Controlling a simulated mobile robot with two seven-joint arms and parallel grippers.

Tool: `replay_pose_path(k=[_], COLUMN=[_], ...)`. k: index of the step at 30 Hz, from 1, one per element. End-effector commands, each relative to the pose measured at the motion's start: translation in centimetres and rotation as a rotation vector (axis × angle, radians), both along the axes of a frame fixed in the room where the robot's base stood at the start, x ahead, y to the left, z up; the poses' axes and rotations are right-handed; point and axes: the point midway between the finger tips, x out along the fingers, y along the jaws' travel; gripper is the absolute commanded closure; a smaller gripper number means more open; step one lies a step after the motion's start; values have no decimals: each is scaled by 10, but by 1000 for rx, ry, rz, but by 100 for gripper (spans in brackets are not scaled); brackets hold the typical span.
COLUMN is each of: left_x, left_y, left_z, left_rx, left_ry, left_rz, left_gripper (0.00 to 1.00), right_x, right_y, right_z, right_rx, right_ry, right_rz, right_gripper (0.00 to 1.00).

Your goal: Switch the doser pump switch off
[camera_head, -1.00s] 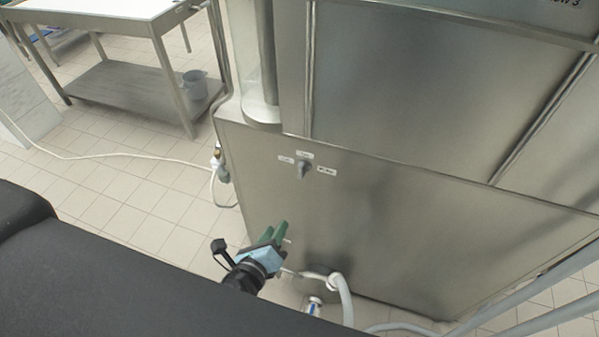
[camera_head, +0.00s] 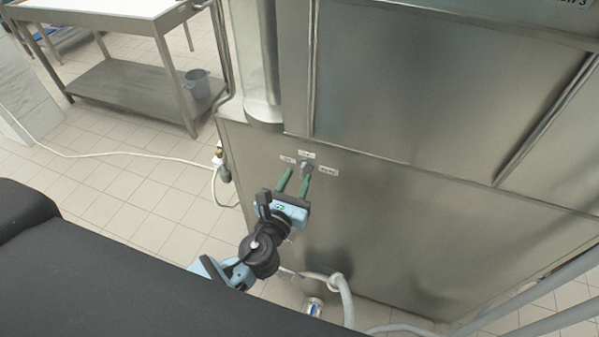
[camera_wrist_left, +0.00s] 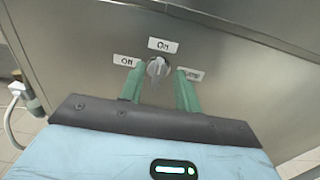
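The doser pump switch (camera_head: 307,167) is a small grey rotary knob on the steel front panel of the machine, with small white labels at its left, top and right. In the left wrist view the knob (camera_wrist_left: 157,68) sits between and beyond my green fingertips, its pointer roughly upright. Whether a finger touches the knob is unclear. My right gripper is out of view.
The steel machine (camera_head: 420,230) fills the right side. A white hose (camera_head: 343,298) runs near its base. A pipe with a valve (camera_head: 219,163) is at its left edge. A steel table (camera_head: 120,75) with a grey bucket (camera_head: 196,84) on its shelf stands behind at left.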

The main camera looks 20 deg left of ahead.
Motion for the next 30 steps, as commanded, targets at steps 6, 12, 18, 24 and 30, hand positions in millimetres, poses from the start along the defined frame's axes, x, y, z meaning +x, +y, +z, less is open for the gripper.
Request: replay_pose_path(k=[6,12,18,24,30], left_x=[22,26,25,25,25], left_y=[-1,-1,-1,-1,-1], left_z=[0,0,-1,-1,-1], left_rx=[0,-1,-1,-1,-3], left_ry=[0,1,1,1,1], left_rz=[0,0,0,0,0], left_gripper=[67,67,74,100,100], right_x=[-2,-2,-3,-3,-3], right_y=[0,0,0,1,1], right_z=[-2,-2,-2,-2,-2], right_rx=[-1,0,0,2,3], right_ry=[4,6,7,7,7], right_rz=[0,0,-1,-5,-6], right_gripper=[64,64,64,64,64])
